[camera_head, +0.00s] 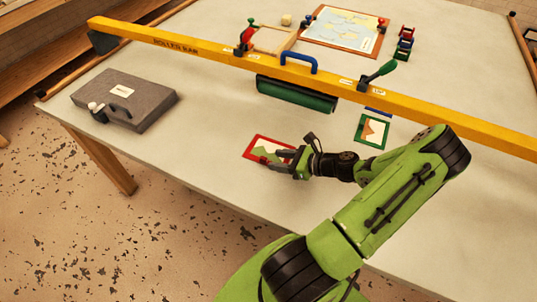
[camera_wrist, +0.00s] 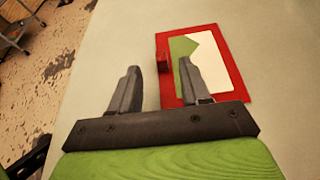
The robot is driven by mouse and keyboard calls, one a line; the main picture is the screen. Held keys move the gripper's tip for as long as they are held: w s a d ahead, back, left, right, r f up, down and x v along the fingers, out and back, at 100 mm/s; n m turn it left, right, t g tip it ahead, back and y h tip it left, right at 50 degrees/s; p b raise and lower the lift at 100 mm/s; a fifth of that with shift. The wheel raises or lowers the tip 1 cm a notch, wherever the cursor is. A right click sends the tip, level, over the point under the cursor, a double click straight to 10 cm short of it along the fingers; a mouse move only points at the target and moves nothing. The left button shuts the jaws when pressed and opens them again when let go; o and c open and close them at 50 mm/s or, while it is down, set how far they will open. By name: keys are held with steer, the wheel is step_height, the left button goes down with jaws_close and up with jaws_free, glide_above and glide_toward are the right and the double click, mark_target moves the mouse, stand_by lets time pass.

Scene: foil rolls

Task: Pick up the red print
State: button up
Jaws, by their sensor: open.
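The red print (camera_head: 260,143) lies flat on the table below the yellow bar. It has a red border around a cream and green picture. It also shows in the wrist view (camera_wrist: 225,95), with a small raised red block (camera_wrist: 164,54) at its left edge. My gripper (camera_head: 277,157) is at the print's near right side, low over the table.
A yellow bar (camera_head: 200,48) with a blue handle and a green roller (camera_head: 295,95) spans the table behind the print. A green-framed print (camera_head: 372,131) lies right of my gripper. A grey case (camera_head: 125,97) sits at left. The table front is clear.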

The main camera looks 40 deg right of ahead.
mark_target(264, 158)
steer(key=b+x, duration=0.1)
steer(key=x, duration=0.4)
steer(key=shift+w, duration=0.2)
steer(key=c, duration=0.9)
jaws_close()
